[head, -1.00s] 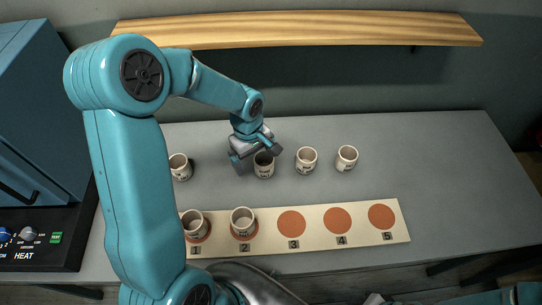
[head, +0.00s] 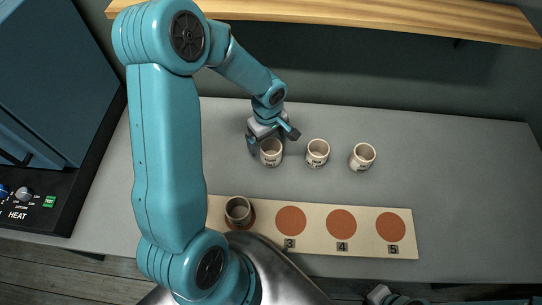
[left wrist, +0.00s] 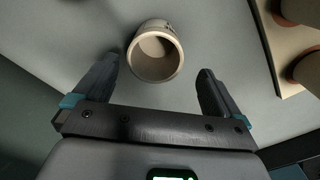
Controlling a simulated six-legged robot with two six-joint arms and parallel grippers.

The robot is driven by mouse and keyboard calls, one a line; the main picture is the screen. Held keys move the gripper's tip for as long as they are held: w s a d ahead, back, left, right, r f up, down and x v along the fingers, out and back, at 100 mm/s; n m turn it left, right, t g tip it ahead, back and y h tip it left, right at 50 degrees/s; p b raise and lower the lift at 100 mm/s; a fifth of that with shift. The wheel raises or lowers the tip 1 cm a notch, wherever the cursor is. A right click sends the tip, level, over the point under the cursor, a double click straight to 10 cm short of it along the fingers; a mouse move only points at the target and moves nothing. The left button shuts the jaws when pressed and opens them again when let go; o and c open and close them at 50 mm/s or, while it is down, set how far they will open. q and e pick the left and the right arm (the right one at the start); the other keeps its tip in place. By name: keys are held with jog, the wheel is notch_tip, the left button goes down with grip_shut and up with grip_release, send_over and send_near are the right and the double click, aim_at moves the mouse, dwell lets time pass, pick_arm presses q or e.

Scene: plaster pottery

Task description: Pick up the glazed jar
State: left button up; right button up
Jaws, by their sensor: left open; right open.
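Several pale jars with dark labels stand on the grey table; the labels are too small to read, so I cannot tell which is the glazed one. The jar nearest my left gripper (head: 271,138) is the left one (head: 270,153) of three in the back row. In the left wrist view this jar (left wrist: 155,52) stands ahead, between the tips of my open left gripper (left wrist: 158,68), with gaps on both sides. The middle jar (head: 317,153) and right jar (head: 362,157) stand apart from it. My right gripper (head: 378,294) is partly visible at the bottom edge, far from the jars.
A pale board (head: 266,215) with round numbered spots lies in front; a darker-looking jar (head: 238,210) stands on it. Spots 3, 4 and 5 are bare. A wooden shelf (head: 370,22) hangs above the back. The table's right side is clear. My left arm hides the left part.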

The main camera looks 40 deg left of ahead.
aim_at(271, 151)
pick_arm(q)
jog(key=shift+w+d+f, duration=0.2)
jog(key=shift+d+f, duration=0.2)
jog(key=shift+f, duration=0.15)
notch_tip(271, 151, down, 5)
jog(key=shift+a+r+b, duration=0.1)
jog(key=shift+b, duration=0.8)
jog(key=shift+w+f, duration=0.15)
jog(key=shift+f, duration=0.1)
pick_arm(e)
jog(key=shift+d+f, duration=0.2)
jog(key=shift+f, duration=1)
pick_arm(q)
jog(key=shift+r, duration=0.1)
jog(key=c, duration=1.2)
jog(key=shift+o, duration=0.2)
